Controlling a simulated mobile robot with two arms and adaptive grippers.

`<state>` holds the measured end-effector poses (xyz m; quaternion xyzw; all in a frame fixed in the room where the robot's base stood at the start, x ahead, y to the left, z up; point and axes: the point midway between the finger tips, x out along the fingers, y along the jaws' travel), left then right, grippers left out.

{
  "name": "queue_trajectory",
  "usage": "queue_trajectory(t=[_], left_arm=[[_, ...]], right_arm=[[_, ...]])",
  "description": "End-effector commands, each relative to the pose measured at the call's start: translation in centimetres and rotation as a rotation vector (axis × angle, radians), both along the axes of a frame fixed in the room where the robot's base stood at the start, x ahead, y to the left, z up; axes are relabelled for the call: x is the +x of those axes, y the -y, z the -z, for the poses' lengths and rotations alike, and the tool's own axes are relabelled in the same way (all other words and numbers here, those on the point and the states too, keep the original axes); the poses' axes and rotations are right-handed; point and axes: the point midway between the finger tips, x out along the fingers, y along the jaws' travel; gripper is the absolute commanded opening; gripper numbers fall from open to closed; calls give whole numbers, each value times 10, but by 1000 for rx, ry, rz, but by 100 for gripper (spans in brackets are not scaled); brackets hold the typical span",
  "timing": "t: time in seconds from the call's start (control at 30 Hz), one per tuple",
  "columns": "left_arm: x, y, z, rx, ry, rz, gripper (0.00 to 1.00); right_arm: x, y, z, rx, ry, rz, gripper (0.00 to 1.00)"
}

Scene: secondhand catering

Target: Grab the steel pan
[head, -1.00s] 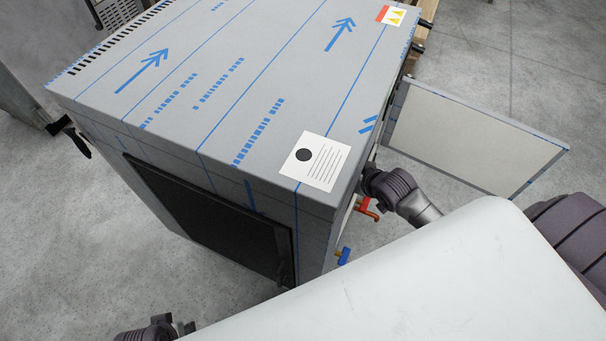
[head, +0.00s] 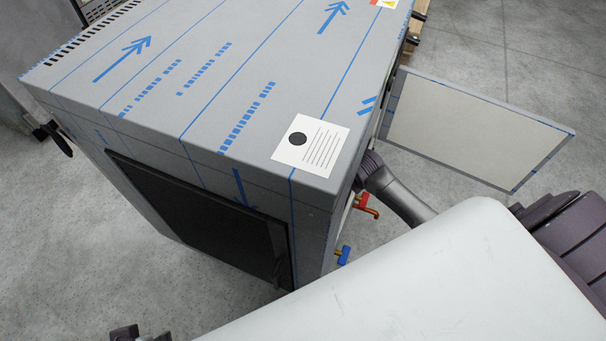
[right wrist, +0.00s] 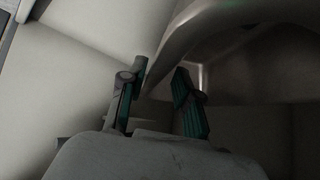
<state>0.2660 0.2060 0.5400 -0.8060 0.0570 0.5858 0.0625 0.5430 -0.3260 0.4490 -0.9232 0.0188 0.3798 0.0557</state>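A curved, shiny metal shape (right wrist: 190,35), which looks like part of the steel pan, arches above and beyond my right gripper in the right wrist view. Its full outline is hidden in shadow. My right gripper (right wrist: 160,72) has its two fingers apart, and one end of the curved metal shows in or behind the gap. I cannot tell whether they touch. In the head view my right arm reaches into the open side of the grey appliance (head: 225,75), which hides that gripper. My left gripper (head: 138,334) is cut off at the bottom edge.
An open door panel (head: 475,130) stands out to the right of the appliance. A red-handled valve (head: 366,204) and a blue-handled valve (head: 343,255) sit below the opening. Pale walls (right wrist: 60,80) close in on the left of my right gripper.

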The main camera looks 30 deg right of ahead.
Motion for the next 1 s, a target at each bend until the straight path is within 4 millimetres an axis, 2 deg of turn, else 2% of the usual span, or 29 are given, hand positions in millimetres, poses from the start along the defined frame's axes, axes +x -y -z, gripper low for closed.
queue_trajectory(t=[0.1,0.3,0.6,0.8,1.0], left_arm=[[23,7,1,-21,106,9,40],[48,14,-7,-48,231,19,40],[52,16,-10,-52,252,21,40],[52,16,-10,-51,251,21,40],[52,16,-10,-51,252,21,40]], right_arm=[[10,-1,12,1,0,0,32],[19,-1,20,2,0,1,32],[20,-1,20,1,0,0,32],[20,-1,20,1,0,0,0],[19,-1,20,0,-1,0,0]])
